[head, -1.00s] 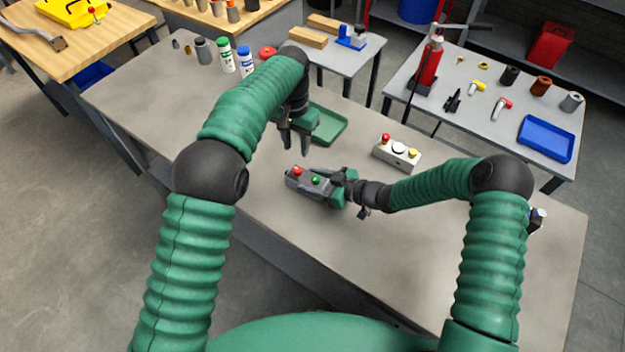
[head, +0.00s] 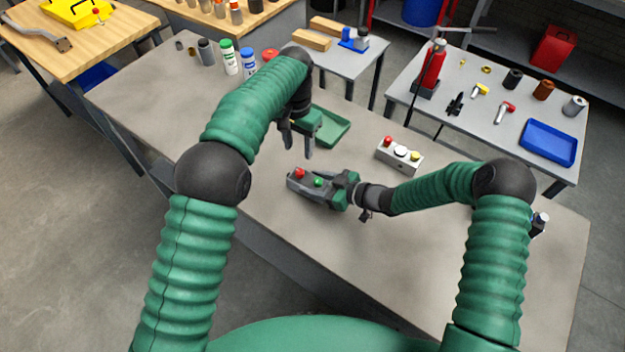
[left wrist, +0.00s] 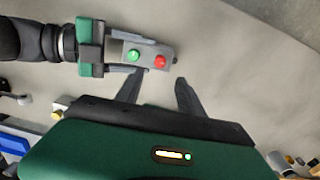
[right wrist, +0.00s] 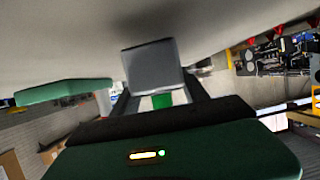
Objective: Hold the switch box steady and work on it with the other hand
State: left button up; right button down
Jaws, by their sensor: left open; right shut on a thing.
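The switch box (head: 309,183) is a small grey box with a red and a green button on top. It lies on the workbench in the middle of the head view. My right gripper (head: 325,190) is shut on it from the right end. In the left wrist view the box (left wrist: 146,52) shows both buttons, with the right gripper's fingers along its sides. In the right wrist view the box's grey end (right wrist: 152,65) is between the fingers. My left gripper (head: 297,142) is open and empty, pointing down above and behind the box, apart from it.
A second, light box (head: 400,156) with red, white and yellow buttons stands to the right. A green tray (head: 330,128) lies behind the left gripper. Bottles (head: 229,57) stand at the bench's far left. The bench left of the switch box is clear.

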aim_at(300, 171)
pick_arm(q)
notch_tip(300, 171, down, 10)
jog(key=shift+f+m, duration=0.15)
jog(key=shift+m, duration=1.05)
grip_shut()
